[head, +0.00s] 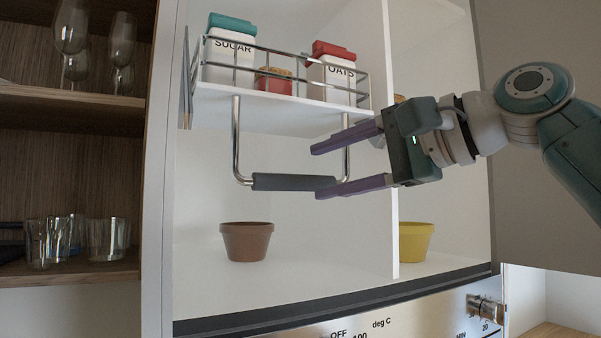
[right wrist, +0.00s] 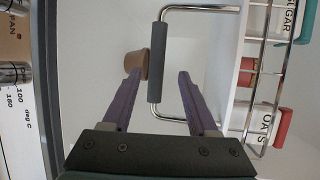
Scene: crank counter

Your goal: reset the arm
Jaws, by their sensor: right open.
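A pull-down shelf (head: 285,108) with a wire rail hangs in the open cabinet. Below it hangs a U-shaped metal handle (head: 236,140) with a dark grey grip (head: 285,182). My right gripper (head: 315,172) is open and empty, reaching in from the right. Its lower finger overlaps the right end of the grip in the head view. In the right wrist view the grip (right wrist: 158,84) appears between and beyond the fingertips (right wrist: 158,76); I see no clear contact. My left gripper is not in view.
The shelf carries a sugar canister (head: 229,60), a red jar (head: 273,82) and an oats canister (head: 331,80). A brown pot (head: 246,242) stands below, and a yellow pot (head: 414,242) right of the divider (head: 393,235). Glasses (head: 50,242) stand at left.

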